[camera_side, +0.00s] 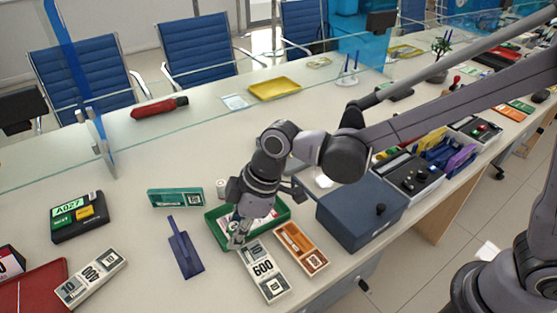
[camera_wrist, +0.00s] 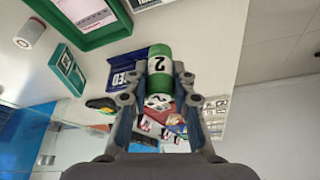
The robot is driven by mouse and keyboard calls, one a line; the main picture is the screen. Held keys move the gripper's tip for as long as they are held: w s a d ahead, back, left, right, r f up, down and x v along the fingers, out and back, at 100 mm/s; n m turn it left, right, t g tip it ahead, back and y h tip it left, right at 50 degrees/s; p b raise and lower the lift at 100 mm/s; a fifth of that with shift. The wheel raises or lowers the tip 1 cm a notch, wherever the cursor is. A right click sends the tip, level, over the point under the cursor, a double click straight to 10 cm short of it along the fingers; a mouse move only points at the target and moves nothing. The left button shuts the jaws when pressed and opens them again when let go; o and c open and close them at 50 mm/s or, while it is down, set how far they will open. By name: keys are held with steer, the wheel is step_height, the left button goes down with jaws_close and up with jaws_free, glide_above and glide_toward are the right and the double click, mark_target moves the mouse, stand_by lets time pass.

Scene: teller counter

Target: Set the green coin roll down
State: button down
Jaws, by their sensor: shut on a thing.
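The green coin roll (camera_wrist: 159,84), with a white band and the number 2, is between the fingers of my gripper (camera_wrist: 160,92) in the wrist view. The gripper is shut on it. In the side view my gripper (camera_side: 238,238) points down at the front left corner of a green tray (camera_side: 284,213). The roll is too small there to make out clearly, and I cannot tell if it touches anything. The tray holds white, printed items. Its green rim (camera_wrist: 100,38) also shows at the top left of the wrist view.
A white roll (camera_side: 221,184) stands behind the tray, and a green banknote bundle (camera_side: 175,197) lies to its left. A dark blue flat object (camera_side: 184,252), a white bundle (camera_side: 264,272) and an orange bundle (camera_side: 301,249) are close. A blue box (camera_side: 360,217) stands right.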

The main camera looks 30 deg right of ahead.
steer(key=s+a+f, duration=0.1)
steer(key=a+f, duration=0.1)
steer(key=a, duration=0.1)
steer(key=s+a+f, duration=0.1)
steer(key=a+f, duration=0.1)
steer(key=a, duration=0.1)
steer(key=s+a+f, duration=0.1)
steer(key=a+f, duration=0.1)
steer(key=a, duration=0.1)
steer(key=shift+s+a+f, duration=0.15)
steer(key=shift+a, duration=0.25)
steer(key=shift+f, duration=2)
steer(key=shift+f, duration=0.1)
steer(key=c, duration=1.1)
jaws_free()
